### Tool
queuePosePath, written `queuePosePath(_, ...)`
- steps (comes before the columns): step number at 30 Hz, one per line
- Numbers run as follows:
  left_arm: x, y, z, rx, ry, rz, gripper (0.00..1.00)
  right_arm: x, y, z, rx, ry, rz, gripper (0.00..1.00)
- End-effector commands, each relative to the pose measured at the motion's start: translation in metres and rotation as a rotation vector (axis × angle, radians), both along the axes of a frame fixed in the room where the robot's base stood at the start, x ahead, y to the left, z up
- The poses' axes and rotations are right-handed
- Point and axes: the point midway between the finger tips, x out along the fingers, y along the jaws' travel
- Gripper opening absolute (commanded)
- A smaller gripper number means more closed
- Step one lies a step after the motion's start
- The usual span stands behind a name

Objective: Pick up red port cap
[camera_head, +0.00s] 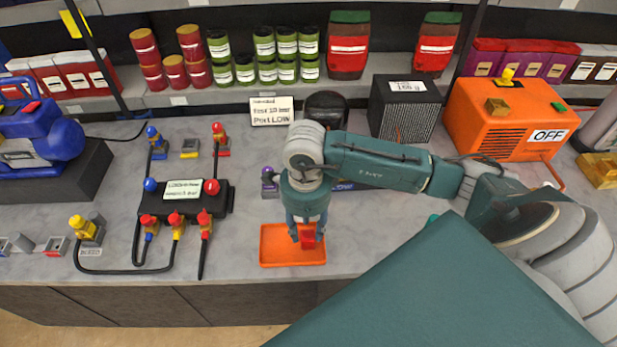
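A small red cap (308,240) is at the orange tray (268,260) near the front edge of the counter. My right gripper (307,234) points down over this tray, with its fingertips at the red cap. The cap shows between and just below the fingers. I cannot tell whether the fingers press on it or only stand around it, nor whether it rests on the tray floor. My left gripper is not in view.
A black manifold box (184,198) with blue and red knobs and several hoses stands left of the tray. An orange pump box (510,115) with an OFF sign and a dark grey box (404,108) stand at the back right. Bare counter (225,262) lies left of the tray.

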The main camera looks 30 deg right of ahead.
Motion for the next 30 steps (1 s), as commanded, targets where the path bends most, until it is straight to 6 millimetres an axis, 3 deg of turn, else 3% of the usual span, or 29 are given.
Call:
queuePosePath(2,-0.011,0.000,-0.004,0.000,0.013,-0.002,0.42,0.000,0.000,-0.006,0.000,-0.001,-0.001,0.38)
queuePosePath(4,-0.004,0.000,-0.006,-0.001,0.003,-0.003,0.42,0.000,-0.002,-0.011,0.001,-0.001,0.000,0.38)
queuePosePath(10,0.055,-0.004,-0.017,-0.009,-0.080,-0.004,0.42,-0.003,-0.008,-0.043,0.001,0.002,-0.001,0.38)
queuePosePath(13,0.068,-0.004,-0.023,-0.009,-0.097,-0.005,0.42,-0.003,-0.007,-0.056,0.002,0.000,0.000,0.38)
queuePosePath(20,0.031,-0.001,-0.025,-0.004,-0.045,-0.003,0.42,-0.001,-0.007,-0.055,0.002,-0.004,0.000,0.38)
queuePosePath(25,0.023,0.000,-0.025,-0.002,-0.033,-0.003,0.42,-0.002,-0.007,-0.054,0.002,-0.003,0.000,0.08)
queuePosePath(30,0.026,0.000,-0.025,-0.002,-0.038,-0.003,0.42,-0.002,-0.007,-0.054,0.002,-0.003,0.000,0.05)
